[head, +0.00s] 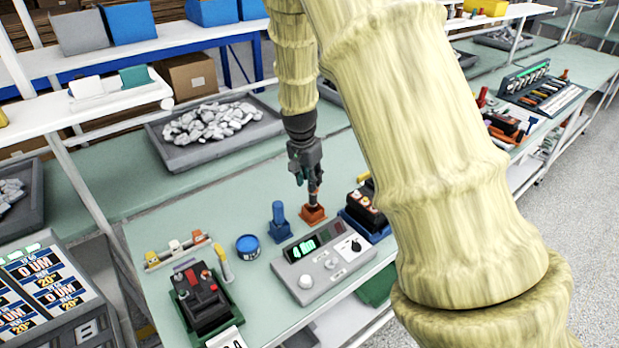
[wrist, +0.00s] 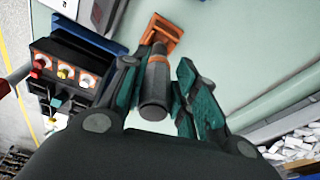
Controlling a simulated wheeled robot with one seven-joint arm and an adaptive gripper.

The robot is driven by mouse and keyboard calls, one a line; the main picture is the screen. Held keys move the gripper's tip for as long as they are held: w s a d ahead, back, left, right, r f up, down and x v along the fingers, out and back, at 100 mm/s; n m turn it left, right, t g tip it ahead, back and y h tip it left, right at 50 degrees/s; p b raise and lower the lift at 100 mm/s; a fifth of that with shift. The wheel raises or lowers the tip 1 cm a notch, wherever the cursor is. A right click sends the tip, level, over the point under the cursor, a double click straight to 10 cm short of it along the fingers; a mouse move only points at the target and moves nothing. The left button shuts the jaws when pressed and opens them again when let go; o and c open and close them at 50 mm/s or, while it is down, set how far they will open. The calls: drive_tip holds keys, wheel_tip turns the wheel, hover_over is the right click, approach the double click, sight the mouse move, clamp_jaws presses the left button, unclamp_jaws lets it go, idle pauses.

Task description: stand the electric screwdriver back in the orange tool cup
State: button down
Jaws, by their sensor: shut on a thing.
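The orange tool cup (head: 313,214) stands on the green bench top, behind the grey test box. My gripper (head: 312,178) is directly above it, pointing down, shut on the electric screwdriver (head: 315,198). In the wrist view the screwdriver (wrist: 154,88) is a dark cylinder with an orange band, between the green-padded fingers of my gripper (wrist: 160,75). The orange cup (wrist: 163,33) shows just beyond its far end. The screwdriver looks roughly upright in the head view. Its lower end meets the cup in the picture; I cannot tell how deep it is inside.
A blue holder (head: 279,224) stands left of the cup. A dark device in a blue tray (head: 368,211) is close on the right. The grey test box (head: 328,258) with a green display is in front. A tray of grey pieces (head: 213,125) lies behind left.

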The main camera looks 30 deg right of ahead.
sight(310, 201)
drive_tip(key=shift+f+b, duration=1)
drive_tip(key=shift+f, duration=1.75)
idle(0.8)
drive_tip(key=c, duration=1)
unclamp_jaws()
drive_tip(key=shift+c, duration=0.2)
wheel_tip(310, 201, up, 12)
drive_tip(key=a, duration=0.2)
drive_tip(key=shift+s, duration=0.45)
drive_tip(key=o, duration=1)
drive_tip(key=shift+f, duration=0.1)
